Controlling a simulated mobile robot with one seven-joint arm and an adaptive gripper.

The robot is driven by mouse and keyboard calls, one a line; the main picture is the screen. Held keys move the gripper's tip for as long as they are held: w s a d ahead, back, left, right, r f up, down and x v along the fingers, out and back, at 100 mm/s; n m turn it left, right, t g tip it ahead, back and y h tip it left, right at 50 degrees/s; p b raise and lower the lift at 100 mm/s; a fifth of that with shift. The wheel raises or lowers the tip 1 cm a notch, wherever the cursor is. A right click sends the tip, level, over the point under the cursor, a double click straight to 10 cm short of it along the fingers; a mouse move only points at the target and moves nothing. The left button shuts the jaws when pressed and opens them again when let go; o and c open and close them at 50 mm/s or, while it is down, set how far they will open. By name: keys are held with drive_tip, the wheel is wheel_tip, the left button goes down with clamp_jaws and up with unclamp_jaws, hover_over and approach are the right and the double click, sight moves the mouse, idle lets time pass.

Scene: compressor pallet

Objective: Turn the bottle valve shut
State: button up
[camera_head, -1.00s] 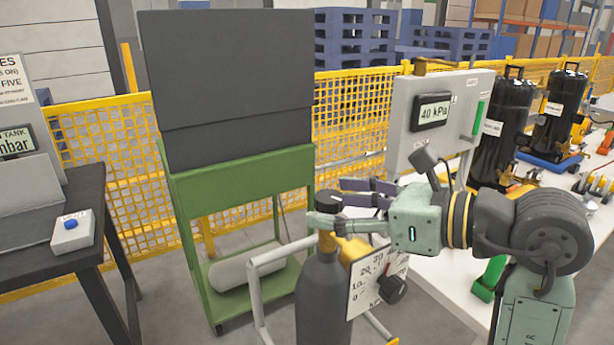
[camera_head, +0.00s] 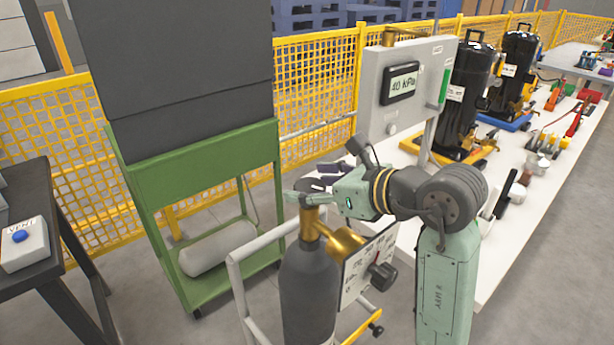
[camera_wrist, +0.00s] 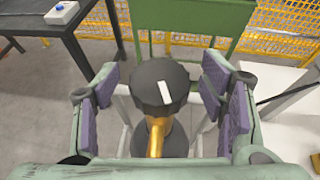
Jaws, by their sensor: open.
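The bottle valve's dark round handwheel (camera_wrist: 160,84), with a white mark on its top, sits on a brass valve body (camera_head: 309,222) above a dark grey gas bottle (camera_head: 308,285). The bottle stands upright in a pale tubular frame. My gripper (camera_head: 316,187) is at the height of the handwheel. In the wrist view my gripper (camera_wrist: 160,100) is open, with one finger pad on each side of the handwheel and visible gaps between. A brass regulator (camera_head: 343,241) with a gauge plate (camera_head: 367,266) and a dark knob (camera_head: 383,276) is on the bottle's right side.
A green cart (camera_head: 200,165) with a dark panel stands behind the bottle. A white table (camera_head: 478,215) with black cylinders (camera_head: 466,95) is at right. A grey box reading 40 kPa (camera_head: 404,83) stands behind my arm. A dark table with a VENT button (camera_head: 21,236) is at left.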

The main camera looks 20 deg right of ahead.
drive_tip(key=shift+x, duration=0.85)
drive_tip(key=shift+c, duration=0.4)
drive_tip(key=c, duration=1.1)
drive_tip(key=shift+f+m+h+b, duration=0.25)
drive_tip(key=shift+m+h+b, duration=0.15)
drive_tip(key=shift+b, duration=0.4)
drive_tip(key=shift+m+t+h+b, duration=0.4)
drive_tip(key=shift+m+h+b, duration=0.1)
drive_tip(key=shift+b, duration=0.25)
drive_tip(key=shift+r+m+h+b, duration=0.1)
drive_tip(key=shift+m+h+b, duration=0.75)
drive_tip(key=shift+h, duration=0.25)
drive_tip(key=shift+d+r+m+t+h, duration=0.2)
drive_tip(key=shift+m+t+h, duration=0.1)
drive_tip(key=shift+m+h, duration=0.25)
